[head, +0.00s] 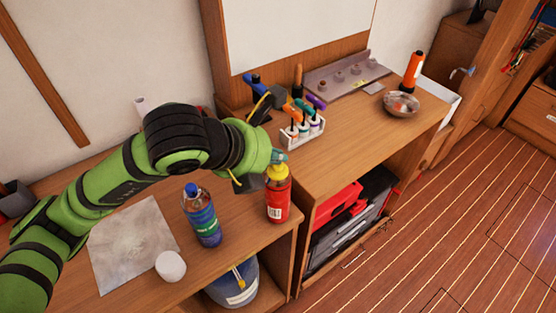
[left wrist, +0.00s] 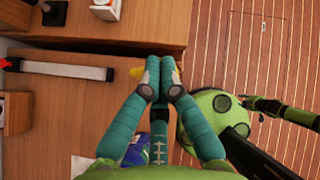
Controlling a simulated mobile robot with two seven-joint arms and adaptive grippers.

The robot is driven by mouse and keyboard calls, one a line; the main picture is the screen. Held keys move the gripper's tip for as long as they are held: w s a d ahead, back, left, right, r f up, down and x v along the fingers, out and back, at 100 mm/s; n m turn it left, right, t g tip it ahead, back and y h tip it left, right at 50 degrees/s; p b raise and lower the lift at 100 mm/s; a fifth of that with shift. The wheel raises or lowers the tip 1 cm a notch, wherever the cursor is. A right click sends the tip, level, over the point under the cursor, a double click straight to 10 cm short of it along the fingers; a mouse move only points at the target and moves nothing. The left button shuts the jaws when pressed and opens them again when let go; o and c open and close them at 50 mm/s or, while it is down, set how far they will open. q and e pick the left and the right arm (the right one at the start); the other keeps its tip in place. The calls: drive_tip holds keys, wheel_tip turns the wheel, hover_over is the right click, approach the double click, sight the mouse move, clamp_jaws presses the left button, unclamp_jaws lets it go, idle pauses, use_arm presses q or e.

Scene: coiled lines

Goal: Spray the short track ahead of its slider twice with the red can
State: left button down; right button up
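The red can (head: 278,200) with a yellow top stands upright near the front right corner of the lower bench. My left gripper (head: 278,157) is at its top, fingertips close together. A pale bar with a dark end (left wrist: 68,69), likely the short track, lies on the bench to the left. My arm hides that place in the head view.
A blue bottle (head: 202,217) stands close left of the can, with a white round tub (head: 170,266) and a grey sheet (head: 130,243) farther left. The raised counter holds a marker rack (head: 303,133), a bowl (head: 401,105) and an orange torch (head: 411,72). The floor is clear.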

sight(275, 166)
use_arm(q)
drive_tip(key=shift+r, duration=0.1)
use_arm(e)
drive_tip(key=shift+r, duration=0.1)
use_arm(q)
drive_tip(key=shift+r+p, duration=1.35)
drive_tip(key=shift+r, duration=1.65)
use_arm(e)
wheel_tip(275, 166, up, 2)
drive_tip(key=shift+r, duration=0.2)
clamp_jaws()
